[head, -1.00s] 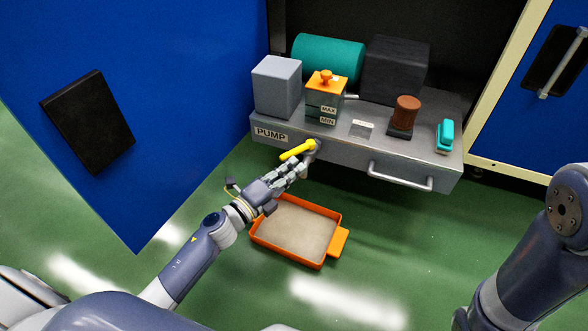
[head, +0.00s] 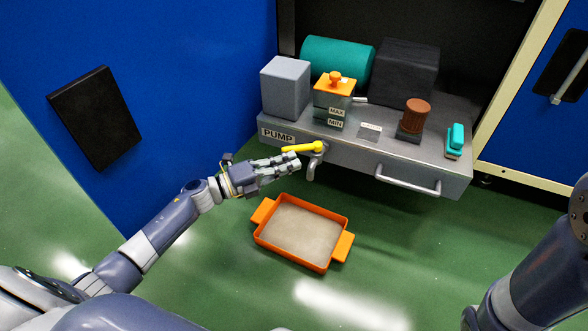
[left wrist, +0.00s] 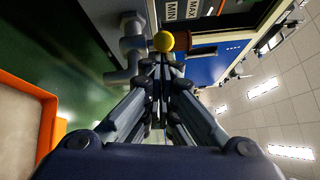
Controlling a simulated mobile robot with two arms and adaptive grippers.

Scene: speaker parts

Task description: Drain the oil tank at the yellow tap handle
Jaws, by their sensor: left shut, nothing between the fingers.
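The yellow tap handle (head: 303,147) points left, nearly level, from the grey tap (head: 314,168) on the front of the pump shelf. The oil tank (head: 333,106) with its orange lid and MAX and MIN labels stands on the shelf above. My left gripper (head: 297,162) is shut and empty, its fingertips just below the handle. In the left wrist view the handle's round yellow end (left wrist: 165,41) shows just beyond the fingertips (left wrist: 163,62); I cannot tell whether they touch. No oil stream is visible at the spout. My right gripper is out of view.
An orange tray (head: 259,234) with a pale inside lies on the green floor below the tap. A metal bar handle (head: 408,186) is on the shelf front to the right. A blue door (head: 190,90) stands open at the left. Floor around the tray is clear.

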